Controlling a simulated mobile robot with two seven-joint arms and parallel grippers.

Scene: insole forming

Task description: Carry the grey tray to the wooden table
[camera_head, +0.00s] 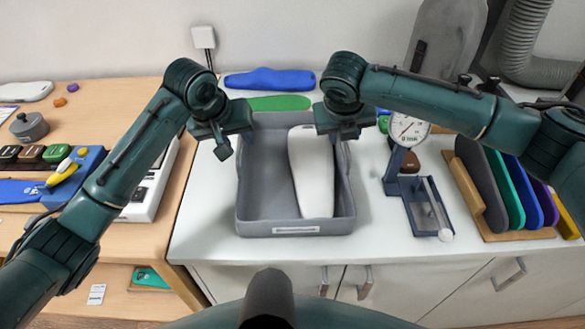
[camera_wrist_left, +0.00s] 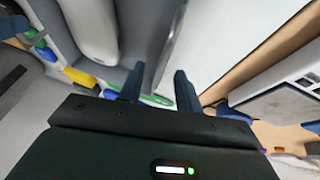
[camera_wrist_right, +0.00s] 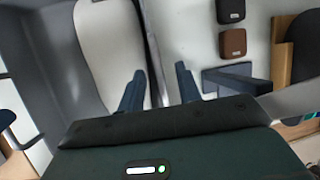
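The grey tray (camera_head: 264,185) sits on the white counter with a long pale insole-shaped piece (camera_head: 312,170) lying in it. My left gripper (camera_head: 236,138) is at the tray's left rim. In the left wrist view its fingers (camera_wrist_left: 160,88) are apart, with the tray's wall (camera_wrist_left: 172,50) between them. My right gripper (camera_head: 343,133) is at the right rim. In the right wrist view its fingers (camera_wrist_right: 160,88) are also apart around the tray's wall (camera_wrist_right: 151,55). Whether the fingers touch the wall is unclear. The wooden table (camera_head: 118,232) stands at the left.
A dial gauge (camera_head: 408,130) on a blue stand is right of the tray. A rack of coloured insoles (camera_head: 505,188) stands farther right. Blue (camera_head: 270,80) and green (camera_head: 280,103) pieces lie behind the tray. A white device (camera_head: 150,187) and a blue fixture (camera_head: 75,175) occupy the wooden table.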

